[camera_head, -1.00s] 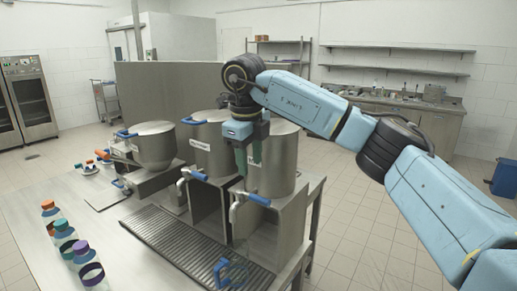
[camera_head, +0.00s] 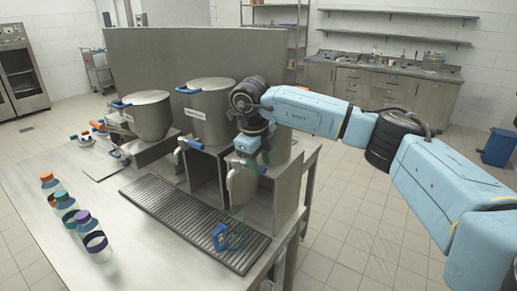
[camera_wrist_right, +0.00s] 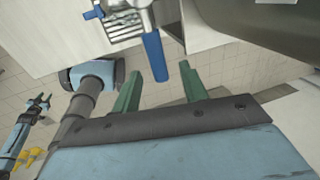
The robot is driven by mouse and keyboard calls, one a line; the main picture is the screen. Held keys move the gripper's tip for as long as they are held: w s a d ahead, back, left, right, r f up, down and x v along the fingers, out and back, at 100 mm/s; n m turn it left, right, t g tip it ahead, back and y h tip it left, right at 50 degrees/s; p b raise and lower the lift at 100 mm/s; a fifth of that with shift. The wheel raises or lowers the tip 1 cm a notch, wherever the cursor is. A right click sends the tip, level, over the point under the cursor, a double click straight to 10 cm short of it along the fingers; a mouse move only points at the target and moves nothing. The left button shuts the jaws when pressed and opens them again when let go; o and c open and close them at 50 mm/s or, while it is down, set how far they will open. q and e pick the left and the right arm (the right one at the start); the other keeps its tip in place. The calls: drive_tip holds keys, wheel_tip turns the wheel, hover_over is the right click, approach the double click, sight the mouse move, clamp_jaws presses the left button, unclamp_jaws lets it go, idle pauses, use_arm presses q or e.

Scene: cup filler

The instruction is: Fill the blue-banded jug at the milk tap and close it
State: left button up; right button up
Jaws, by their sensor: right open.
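A clear jug with a blue band (camera_head: 228,238) stands on the slatted drip grate below the front tap. My right gripper (camera_head: 252,160) is at the front tank, close to that tap's blue lever. In the right wrist view my right gripper (camera_wrist_right: 160,80) is open, with its two green fingers apart. The blue tap lever (camera_wrist_right: 154,58) shows just ahead of and between the fingertips. I cannot tell whether they touch it. The arm hides most of the front tank and its label. The milk in the jug, if any, is too small to tell.
Two more steel tanks, a labelled one (camera_head: 208,120) and a farther one (camera_head: 150,122), stand in a row with taps. The drip grate (camera_head: 165,210) runs in front. Several small jars with coloured bands stand at the table's left, including a purple-banded one (camera_head: 96,243).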

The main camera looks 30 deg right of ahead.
drive_tip(key=shift+f, duration=0.25)
clamp_jaws()
drive_tip(key=shift+s+a+m+g+p, duration=0.15)
drive_tip(key=shift+a+m+p, duration=0.1)
drive_tip(key=shift+a+m, duration=0.5)
drive_tip(key=shift+s+a+m+g+p, duration=0.15)
drive_tip(key=shift+a+m, duration=0.3)
drive_tip(key=shift+m, duration=0.5)
drive_tip(key=shift+w, duration=0.1)
